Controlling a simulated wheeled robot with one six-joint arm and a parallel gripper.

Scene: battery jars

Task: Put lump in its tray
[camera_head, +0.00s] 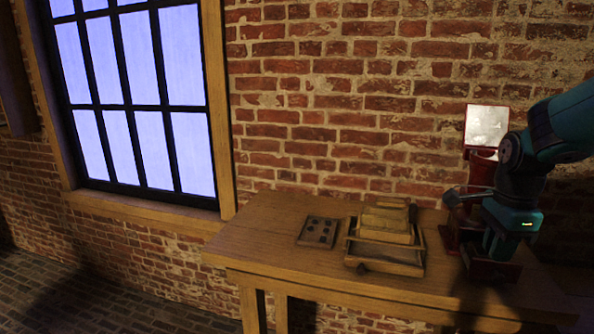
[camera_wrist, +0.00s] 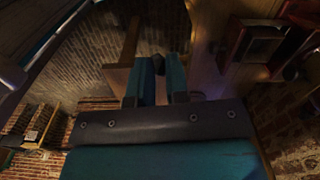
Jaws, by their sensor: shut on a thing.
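My gripper (camera_wrist: 160,68) is shut on a small dark lump (camera_wrist: 158,64), which shows between the two teal fingertips in the wrist view. In the head view my gripper (camera_head: 497,250) points down at the right end of the wooden table, over or just in front of a low dark-red tray-like part (camera_head: 505,273). The lump cannot be made out there. Whether that red part is the lump's tray, I cannot tell. The gripper and arm hide part of it.
A wooden table (camera_head: 290,262) stands against a brick wall. A wooden box with stacked pale slabs (camera_head: 386,228) sits mid-table. A dark plate with several holes (camera_head: 318,232) lies left of it. A red stand with a bright panel (camera_head: 487,127) rises behind my gripper.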

